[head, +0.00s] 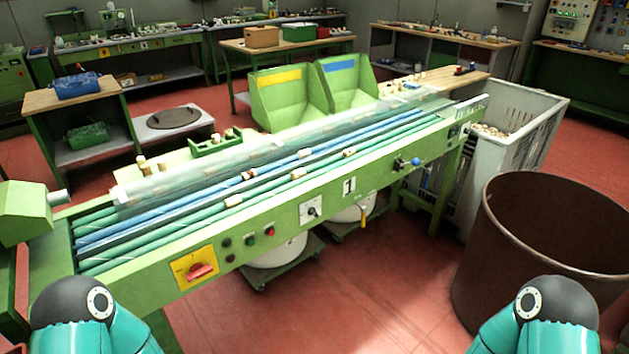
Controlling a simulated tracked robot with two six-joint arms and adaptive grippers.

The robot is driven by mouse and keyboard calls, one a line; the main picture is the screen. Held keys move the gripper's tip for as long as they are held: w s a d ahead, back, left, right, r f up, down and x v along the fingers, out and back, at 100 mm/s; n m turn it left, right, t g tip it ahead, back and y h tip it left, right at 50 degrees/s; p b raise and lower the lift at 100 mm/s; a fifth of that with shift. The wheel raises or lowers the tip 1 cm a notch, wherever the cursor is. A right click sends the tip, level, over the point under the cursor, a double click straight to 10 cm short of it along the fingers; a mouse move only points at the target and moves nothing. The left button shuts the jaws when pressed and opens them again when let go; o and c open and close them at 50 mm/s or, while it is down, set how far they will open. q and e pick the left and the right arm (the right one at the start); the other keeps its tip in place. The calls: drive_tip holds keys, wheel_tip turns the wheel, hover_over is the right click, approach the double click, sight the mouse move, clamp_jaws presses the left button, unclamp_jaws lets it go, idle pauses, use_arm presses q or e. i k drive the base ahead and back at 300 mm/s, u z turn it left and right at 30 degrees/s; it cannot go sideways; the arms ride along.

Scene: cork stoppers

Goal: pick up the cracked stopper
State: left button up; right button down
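Several small cork stoppers lie on the green sorting machine's belts (160,238). One stopper (234,201) is nearest, a second stopper (298,173) lies further along, and a third stopper (349,152) lies beyond it. A darker-looking stopper (249,175) lies on the belts behind them. They are too small here to tell which one is cracked. Neither of my grippers is in view; only upper parts of my two arms show at the bottom left and bottom right corners.
A clear cover (270,155) runs along the belts' far side. The machine's front panel (285,225) carries a red switch (200,271) and knobs. A brown barrel (545,235) stands at right, before a grey crate (520,105) holding corks. Red floor (350,305) is open in front.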

sight(301, 172)
drive_tip(key=u, duration=0.2)
drive_tip(key=i, duration=0.85)
drive_tip(key=z, duration=0.2)
drive_tip(key=k, duration=0.95)
drive_tip(key=u, duration=0.15)
drive_tip(key=i, duration=0.95)
drive_tip(key=z, duration=0.05)
